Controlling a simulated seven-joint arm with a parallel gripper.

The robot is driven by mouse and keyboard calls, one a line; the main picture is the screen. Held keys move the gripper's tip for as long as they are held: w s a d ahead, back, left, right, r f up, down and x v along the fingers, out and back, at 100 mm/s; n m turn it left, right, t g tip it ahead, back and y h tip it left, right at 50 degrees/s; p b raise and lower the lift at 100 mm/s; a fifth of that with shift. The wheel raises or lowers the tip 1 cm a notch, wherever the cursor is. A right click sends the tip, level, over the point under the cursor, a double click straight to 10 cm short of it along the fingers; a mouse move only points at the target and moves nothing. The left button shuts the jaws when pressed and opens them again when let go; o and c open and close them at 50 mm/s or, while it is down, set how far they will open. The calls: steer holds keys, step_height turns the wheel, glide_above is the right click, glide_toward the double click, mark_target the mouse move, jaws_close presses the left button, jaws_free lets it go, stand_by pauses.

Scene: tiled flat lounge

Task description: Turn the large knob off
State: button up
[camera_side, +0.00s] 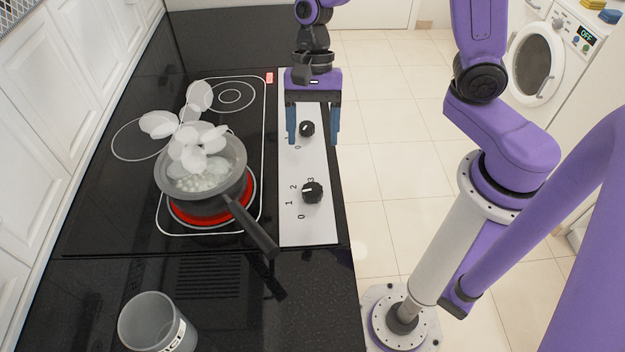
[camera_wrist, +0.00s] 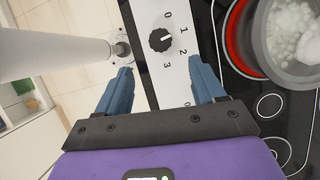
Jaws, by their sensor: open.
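The large knob (camera_side: 312,192) is a black dial on the pale control strip, with marks 0 to 3 around its left side. Its white mark seems to point left, between 1 and 2. It also shows in the wrist view (camera_wrist: 161,40), uncovered, ahead of the fingers. My gripper (camera_side: 312,142) is open and empty above the strip, fingers pointing down, around the level of the smaller knob (camera_side: 307,128) in the side picture. In the wrist view, my gripper (camera_wrist: 160,64) has its fingers wide apart, with the large knob beyond the gap between them.
A grey pot (camera_side: 200,181) of bubbling, steaming contents sits on a glowing red burner (camera_side: 215,222). Its dark handle (camera_side: 252,228) reaches toward the strip's lower left corner. A grey cup (camera_side: 152,322) stands on the black counter in front. Tiled floor lies to the right.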

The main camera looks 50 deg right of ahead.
mark_target(312, 189)
steer(key=x, duration=1.1)
steer(key=c, duration=1.1)
steer(key=shift+o, duration=0.2)
steer(key=shift+w+n, duration=0.1)
steer(key=shift+n, duration=0.3)
steer(key=n+h, duration=0.1)
steer(key=n, duration=0.1)
steer(key=n+g, duration=0.1)
steer(key=n, duration=0.1)
steer(key=shift+a+h, duration=0.1)
steer(key=shift+h, duration=0.3)
steer(key=shift+w+a+n+g+h, duration=0.15)
steer(key=shift+n+h, duration=0.3)
steer(key=shift+n, duration=0.8)
steer(key=shift+s+d+n+g+h, duration=0.15)
steer(key=shift+n+h, duration=0.3)
steer(key=shift+n, duration=0.8)
steer(key=shift+w+a, duration=0.1)
steer(key=o, duration=1.1)
steer(key=shift+c, duration=0.2)
